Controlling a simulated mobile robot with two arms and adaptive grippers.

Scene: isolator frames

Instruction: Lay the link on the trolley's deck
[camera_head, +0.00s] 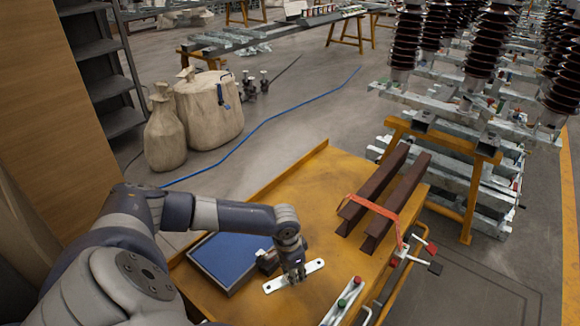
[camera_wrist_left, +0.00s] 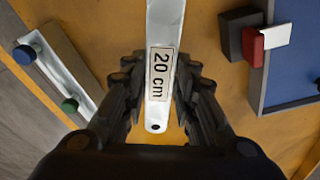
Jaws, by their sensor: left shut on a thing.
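The link is a flat pale metal bar (camera_head: 313,267) with a hole at its end and a "20 cm" label, seen close up in the left wrist view (camera_wrist_left: 166,24). The yellow trolley deck (camera_head: 305,200) is directly below the link. The link looks flat and close to the deck; I cannot tell whether it touches. My right gripper is not in view.
A blue-lined tray (camera_head: 228,258) lies left of the link, with a dark block with a red part (camera_wrist_left: 250,38) at its edge. A metal bar with red and green knobs (camera_head: 343,302) is near the front. Two brown steel beams (camera_head: 375,187) with an orange strap lie to the right.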

